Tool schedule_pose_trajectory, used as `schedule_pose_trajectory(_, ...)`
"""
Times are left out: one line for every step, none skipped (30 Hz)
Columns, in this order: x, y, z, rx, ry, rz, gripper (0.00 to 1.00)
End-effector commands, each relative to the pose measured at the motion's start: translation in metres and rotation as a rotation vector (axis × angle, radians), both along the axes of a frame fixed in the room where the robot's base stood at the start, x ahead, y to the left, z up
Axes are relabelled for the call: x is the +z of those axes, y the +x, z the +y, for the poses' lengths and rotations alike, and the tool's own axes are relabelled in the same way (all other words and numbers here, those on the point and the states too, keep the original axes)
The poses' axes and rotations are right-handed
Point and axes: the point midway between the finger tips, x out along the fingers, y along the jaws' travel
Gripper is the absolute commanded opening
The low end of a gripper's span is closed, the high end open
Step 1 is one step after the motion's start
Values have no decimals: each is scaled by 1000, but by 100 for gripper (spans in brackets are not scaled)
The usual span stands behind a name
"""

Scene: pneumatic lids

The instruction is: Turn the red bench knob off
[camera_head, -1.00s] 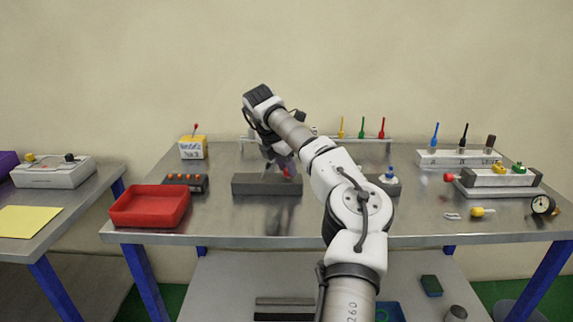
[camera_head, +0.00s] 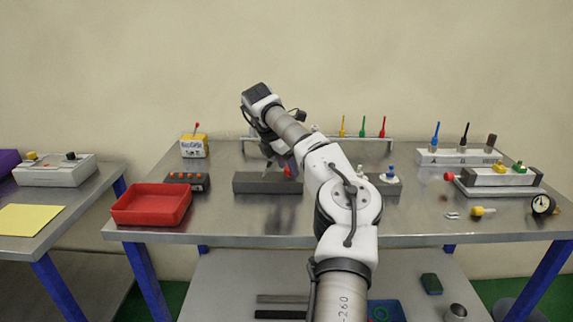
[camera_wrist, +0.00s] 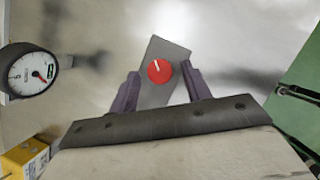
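The red knob (camera_wrist: 159,71) is round with a short white mark that points up and slightly left in the wrist view. It sits on a grey plate (camera_wrist: 160,95). In the head view the red knob (camera_head: 288,172) shows small, at the dark grey block (camera_head: 262,184) in the middle of the bench. My gripper (camera_wrist: 161,75) has its two purple fingers apart, one on each side of the knob, with gaps showing between them and it. In the head view my gripper is over the block and partly hidden by my arm.
A red tray (camera_head: 152,205) and a dark box with orange buttons (camera_head: 187,181) stand to the left. A yellow box (camera_head: 194,147) with a red lever is at the back left. A small block with a blue knob (camera_head: 388,182) is right of my arm. A gauge (camera_wrist: 30,72) shows in the wrist view.

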Motion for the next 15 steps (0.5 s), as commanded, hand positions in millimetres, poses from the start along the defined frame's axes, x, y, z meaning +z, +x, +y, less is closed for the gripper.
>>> schedule_pose_trajectory(0,0,0,0,0,0,49)
schedule_pose_trajectory(0,0,0,0,0,0,49)
schedule_pose_trajectory(0,0,0,1,0,0,49)
schedule_pose_trajectory(0,0,0,1,0,0,49)
schedule_pose_trajectory(0,0,0,1,0,0,49)
schedule_pose_trajectory(0,0,0,1,0,0,49)
schedule_pose_trajectory(0,0,0,1,0,0,49)
schedule_pose_trajectory(0,0,0,1,0,0,49)
schedule_pose_trajectory(2,0,1,1,0,0,49)
schedule_pose_trajectory(3,-1,1,1,-1,-1,49)
schedule_pose_trajectory(5,-1,2,1,0,-2,49)
schedule_pose_trajectory(9,-2,3,1,-1,-3,49)
schedule_pose_trajectory(13,-2,4,1,0,-3,49)
schedule_pose_trajectory(17,-3,6,1,0,-3,49)
schedule_pose_trajectory(24,-5,9,1,0,-3,49)
